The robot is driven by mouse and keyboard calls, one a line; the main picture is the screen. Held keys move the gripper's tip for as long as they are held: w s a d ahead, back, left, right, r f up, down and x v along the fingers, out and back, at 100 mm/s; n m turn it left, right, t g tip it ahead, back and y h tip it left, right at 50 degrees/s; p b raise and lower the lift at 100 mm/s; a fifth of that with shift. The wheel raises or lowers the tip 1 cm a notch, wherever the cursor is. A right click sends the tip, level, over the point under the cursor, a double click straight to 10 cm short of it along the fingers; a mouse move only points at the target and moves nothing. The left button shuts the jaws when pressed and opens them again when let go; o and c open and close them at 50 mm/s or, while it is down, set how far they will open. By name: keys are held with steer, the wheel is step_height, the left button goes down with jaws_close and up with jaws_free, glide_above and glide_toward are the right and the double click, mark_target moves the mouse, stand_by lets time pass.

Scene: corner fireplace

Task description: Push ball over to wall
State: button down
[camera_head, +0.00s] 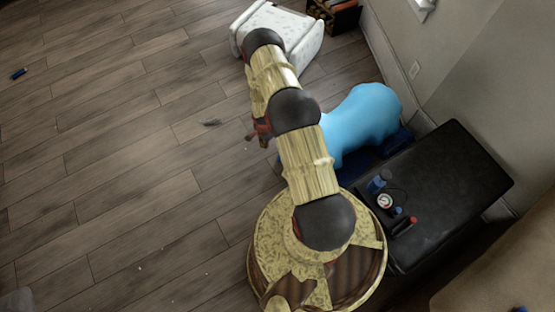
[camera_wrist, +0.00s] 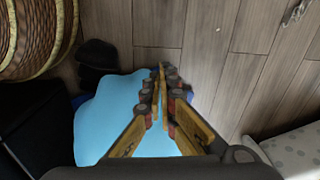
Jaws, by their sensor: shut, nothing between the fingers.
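The ball seems to be the light blue, lumpy rounded shape (camera_head: 365,115) right of my arm in the head view. It sits close to the grey wall (camera_head: 455,55), beside a black table; I cannot tell whether it touches the wall. In the wrist view the blue shape (camera_wrist: 98,112) lies below and left of my fingers. My gripper (camera_head: 260,130) shows partly behind my arm, left of the ball. In the wrist view my gripper (camera_wrist: 161,70) has its fingertips together with nothing between them. Contact with the ball is unclear.
A black table (camera_head: 450,185) with small items stands right of my base. A pale spotted block-like seat (camera_head: 312,45) stands at the top, also in the wrist view (camera_wrist: 300,145). A dark scrap (camera_head: 211,122) lies on the wood floor (camera_head: 110,150), which is mostly clear at left.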

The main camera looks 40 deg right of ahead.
steer(key=s+a+f+m+b, duration=0.1)
steer(key=s+f+b, duration=0.1)
steer(key=f, duration=0.7)
steer(key=s+f+b, duration=0.3)
steer(key=f, duration=0.6)
steer(key=shift+s+d+r+b, duration=0.15)
steer(key=shift+d+b, duration=0.2)
steer(key=shift+d, duration=0.3)
steer(key=shift+s+d+b, duration=0.1)
steer(key=shift+d+b, duration=0.3)
steer(key=shift+d, duration=0.25)
steer(key=shift+s+d+r+b, duration=0.15)
steer(key=shift+d+b, duration=0.2)
steer(key=shift+d, duration=0.3)
